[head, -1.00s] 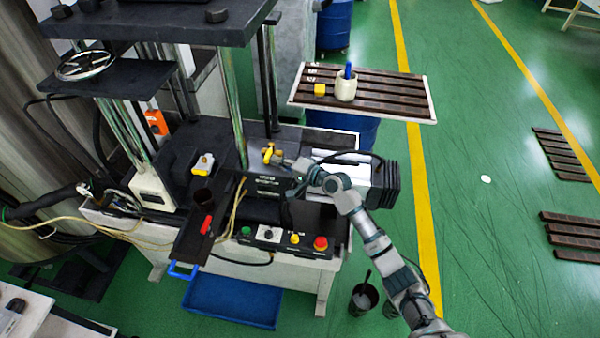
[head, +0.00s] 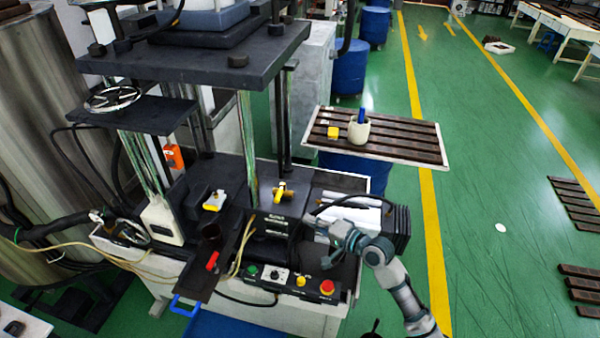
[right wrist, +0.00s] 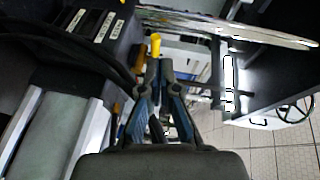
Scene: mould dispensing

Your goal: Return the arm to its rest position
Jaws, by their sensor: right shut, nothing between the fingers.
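My right arm comes in from the lower right of the head view. Its gripper (head: 318,226) is at the front right of the press machine, beside the dark box with the label (head: 275,222). In the right wrist view the right gripper (right wrist: 153,68) has its two fingers close together, with nothing held between them. A yellow piece (right wrist: 155,42) shows just beyond the fingertips there. My left gripper is not in view.
The press (head: 190,62) has a control panel with a red button (head: 327,287). A slatted tray (head: 400,143) on a blue drum holds a white cup (head: 359,130) and a yellow block (head: 333,132).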

